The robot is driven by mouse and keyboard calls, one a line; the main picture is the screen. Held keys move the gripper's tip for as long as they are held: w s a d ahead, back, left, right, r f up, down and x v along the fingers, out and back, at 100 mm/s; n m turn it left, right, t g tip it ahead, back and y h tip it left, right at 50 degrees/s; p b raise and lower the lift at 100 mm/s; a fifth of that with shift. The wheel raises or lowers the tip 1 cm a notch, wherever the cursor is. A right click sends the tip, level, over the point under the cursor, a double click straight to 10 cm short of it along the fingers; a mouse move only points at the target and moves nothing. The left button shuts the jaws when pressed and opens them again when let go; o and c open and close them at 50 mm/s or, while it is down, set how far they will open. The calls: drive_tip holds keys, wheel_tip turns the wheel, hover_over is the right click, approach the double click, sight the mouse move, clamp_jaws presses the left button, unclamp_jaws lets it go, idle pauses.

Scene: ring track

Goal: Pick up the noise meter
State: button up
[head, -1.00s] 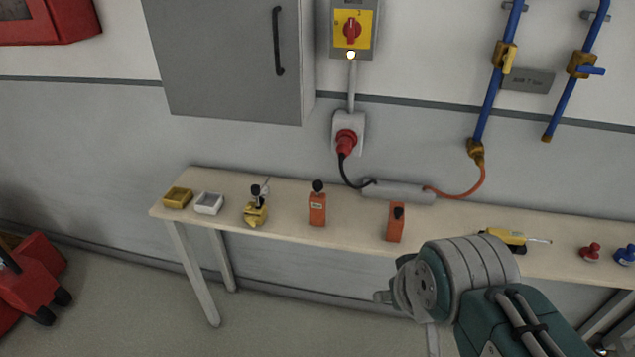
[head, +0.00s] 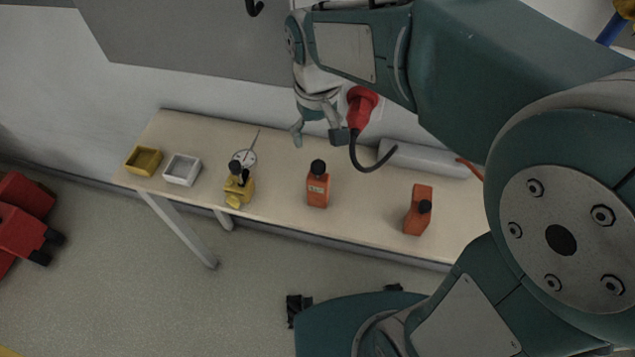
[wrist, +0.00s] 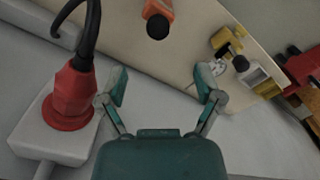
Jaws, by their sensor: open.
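An orange device with a black ball on top, which looks like the noise meter (head: 318,191), stands upright on the bench. In the wrist view its orange body (wrist: 160,8) and black ball show at the top edge, beyond the fingers. My gripper (head: 318,134) is open and empty, above and behind the meter near the wall, apart from it. Its two spread fingers show in the wrist view (wrist: 162,84). A second orange device (head: 416,212) with a black knob stands to the right.
The bench (head: 270,205) also holds a yellow tray (head: 143,160), a white tray (head: 182,169) and a yellow device (head: 239,190) by a round dial. A red plug (head: 361,106) with a black cable is close beside my gripper.

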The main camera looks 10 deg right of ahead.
sight(318, 163)
wheel_tip(318, 163, down, 11)
drive_tip(key=shift+d+r, duration=0.1)
drive_tip(key=shift+r, duration=0.05)
clamp_jaws()
idle(0.4)
